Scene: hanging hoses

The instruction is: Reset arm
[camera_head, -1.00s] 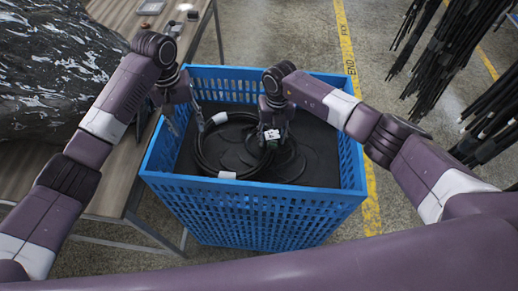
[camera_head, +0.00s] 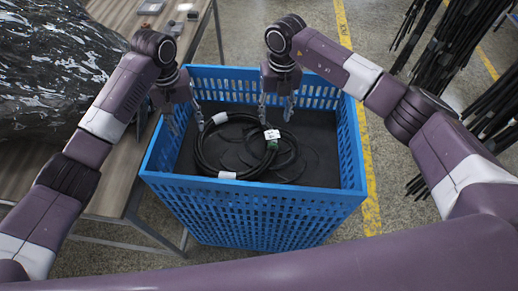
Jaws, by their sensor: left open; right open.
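My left gripper (camera_head: 185,118) points down over the left side of the blue crate, open and empty, close to the coiled hose. My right gripper (camera_head: 276,112) is open above the crate, over the right part of the coil, with nothing between its fingers. A black coiled hose (camera_head: 203,157) with white tags and a small green part lies on the dark floor inside the blue crate (camera_head: 255,208). I cannot tell how far the fingertips are from the hose.
A wooden table (camera_head: 120,180) stands left of the crate, with a large black-and-white glossy mass (camera_head: 55,75) and small items on it. Several black hoses (camera_head: 445,50) hang at the right. A yellow line (camera_head: 368,190) marks the open floor beside the crate.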

